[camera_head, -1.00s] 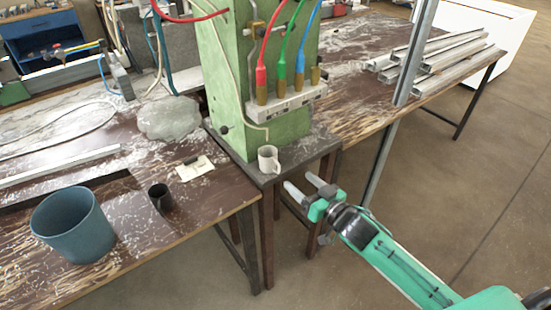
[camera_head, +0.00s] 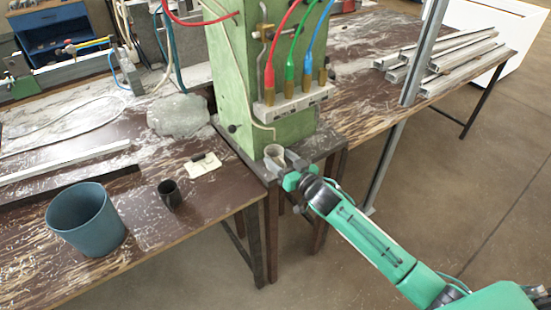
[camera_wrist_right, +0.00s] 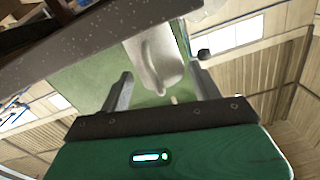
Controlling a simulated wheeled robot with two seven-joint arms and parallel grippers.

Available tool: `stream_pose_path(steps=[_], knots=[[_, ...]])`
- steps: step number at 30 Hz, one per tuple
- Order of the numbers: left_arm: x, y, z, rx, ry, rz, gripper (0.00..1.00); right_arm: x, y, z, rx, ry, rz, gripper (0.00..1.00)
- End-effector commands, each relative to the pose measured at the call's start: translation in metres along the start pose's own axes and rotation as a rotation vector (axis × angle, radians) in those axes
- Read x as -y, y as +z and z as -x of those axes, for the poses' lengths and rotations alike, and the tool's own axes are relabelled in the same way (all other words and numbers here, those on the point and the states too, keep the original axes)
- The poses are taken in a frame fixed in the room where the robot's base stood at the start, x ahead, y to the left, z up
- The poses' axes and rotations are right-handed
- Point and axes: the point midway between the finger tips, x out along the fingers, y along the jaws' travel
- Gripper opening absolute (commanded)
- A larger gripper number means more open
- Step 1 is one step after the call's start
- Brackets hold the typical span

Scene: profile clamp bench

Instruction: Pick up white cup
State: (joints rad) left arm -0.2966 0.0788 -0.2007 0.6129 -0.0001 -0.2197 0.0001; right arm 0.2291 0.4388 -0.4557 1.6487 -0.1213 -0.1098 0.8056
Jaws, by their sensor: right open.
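The white cup (camera_head: 273,152) stands on the small dark stand at the foot of the green machine. In the head view my right gripper (camera_head: 284,161) is at the cup and partly covers it. In the right wrist view the cup (camera_wrist_right: 158,60) shows with its handle, between and beyond the two spread fingers of the right gripper (camera_wrist_right: 160,90). The fingers are open, one on each side of the cup, and I see no grip on it. My left gripper is not in view.
The green machine (camera_head: 232,85) rises right behind the cup. A dark cup (camera_head: 169,195) and a blue-grey bucket (camera_head: 86,222) stand on the left table. A metal post (camera_head: 412,75) stands to the right, near stacked metal profiles (camera_head: 440,55).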

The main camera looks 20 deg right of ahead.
Motion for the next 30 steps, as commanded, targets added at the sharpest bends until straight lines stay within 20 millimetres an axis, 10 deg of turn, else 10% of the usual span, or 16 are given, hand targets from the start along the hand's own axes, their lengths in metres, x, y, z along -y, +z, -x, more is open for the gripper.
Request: stream_pose_path(steps=[10, 16, 30], knots=[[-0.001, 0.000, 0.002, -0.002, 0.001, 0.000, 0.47, 0.000, 0.001, -0.009, 0.001, 0.000, -0.001, 0.64], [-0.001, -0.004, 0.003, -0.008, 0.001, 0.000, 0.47, 0.000, 0.001, -0.009, 0.001, 0.000, -0.001, 0.26], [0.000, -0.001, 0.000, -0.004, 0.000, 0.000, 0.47, 0.001, -0.010, -0.009, -0.001, 0.000, 0.001, 0.26]])
